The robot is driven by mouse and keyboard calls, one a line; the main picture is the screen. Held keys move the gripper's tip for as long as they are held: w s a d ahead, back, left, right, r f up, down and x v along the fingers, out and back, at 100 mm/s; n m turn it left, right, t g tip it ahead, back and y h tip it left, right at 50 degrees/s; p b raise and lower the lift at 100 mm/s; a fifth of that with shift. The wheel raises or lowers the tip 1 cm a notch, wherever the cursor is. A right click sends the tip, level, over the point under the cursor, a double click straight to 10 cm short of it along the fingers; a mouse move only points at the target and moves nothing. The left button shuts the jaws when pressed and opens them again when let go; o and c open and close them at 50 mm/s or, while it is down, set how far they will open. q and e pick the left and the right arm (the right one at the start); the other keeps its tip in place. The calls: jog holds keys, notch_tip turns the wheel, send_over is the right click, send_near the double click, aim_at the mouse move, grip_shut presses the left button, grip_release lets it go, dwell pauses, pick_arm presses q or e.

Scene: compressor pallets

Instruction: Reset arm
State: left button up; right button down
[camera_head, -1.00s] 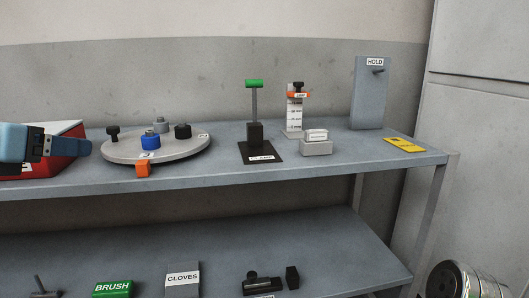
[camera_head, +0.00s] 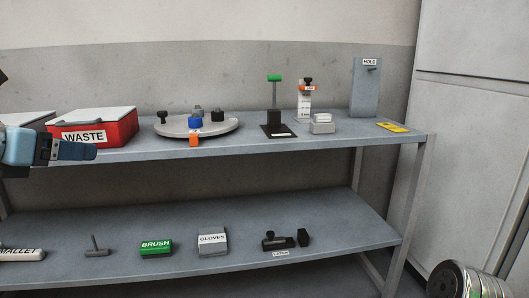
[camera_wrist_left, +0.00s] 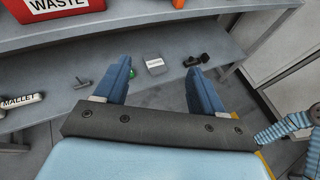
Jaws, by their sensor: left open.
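My left gripper (camera_head: 75,150) comes in from the left edge in the head view, in front of the shelf and the red WASTE box (camera_head: 108,128). In the left wrist view its two blue fingers (camera_wrist_left: 155,82) are spread apart with nothing between them. Beyond the fingers, the lower shelf (camera_wrist_left: 60,75) shows with small items on it. My right gripper is in neither view.
The upper shelf (camera_head: 330,146) holds a round turntable (camera_head: 170,128), a green-topped stand (camera_head: 275,105), a HOLD block (camera_head: 365,90) and a yellow card (camera_head: 392,127). The lower shelf holds BRUSH (camera_head: 156,249) and GLOVES (camera_head: 213,244) boxes. A metal cylinder (camera_head: 455,280) stands at lower right.

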pick_arm(q)
jog(key=w+d+f+m+g+p, duration=0.1)
jog(key=w+f+m+g, duration=0.15)
jog(key=w+f, duration=0.55)
jog(key=w+d+f+m+g, duration=0.1)
jog(key=w+f+m, duration=0.3)
jog(key=f, duration=0.7)
jog(key=w+d+f+m+g+p, duration=0.1)
jog(key=d+f+m, duration=0.2)
jog(key=f, duration=0.7)
jog(key=w+d+f+m+g, duration=0.1)
jog(key=d+f+m+g, duration=0.2)
jog(key=f, duration=0.7)
jog(key=s+d+f+m+g+p, duration=0.1)
jog(key=s+d+f+m, duration=0.35)
jog(key=f, duration=0.25)
jog(key=s+d+f+m+g, duration=0.1)
jog(key=s+d+f+m, duration=0.3)
jog(key=f, duration=0.4)
jog(key=s+d+f+m+g+p, duration=0.1)
jog(key=s+d+f+m, duration=0.25)
jog(key=s+f, duration=0.3)
jog(key=s+d+f+m+g, duration=0.1)
jog(key=s+d+f+m, duration=0.2)
jog(key=s+f+m, duration=0.2)
jog(key=s, duration=0.3)
jog(key=shift+s+d+f+m+h, duration=0.15)
jog(key=shift+s+f+m+h, duration=0.05)
jog(key=shift+m+h, duration=0.2)
jog(key=shift+g, duration=0.25)
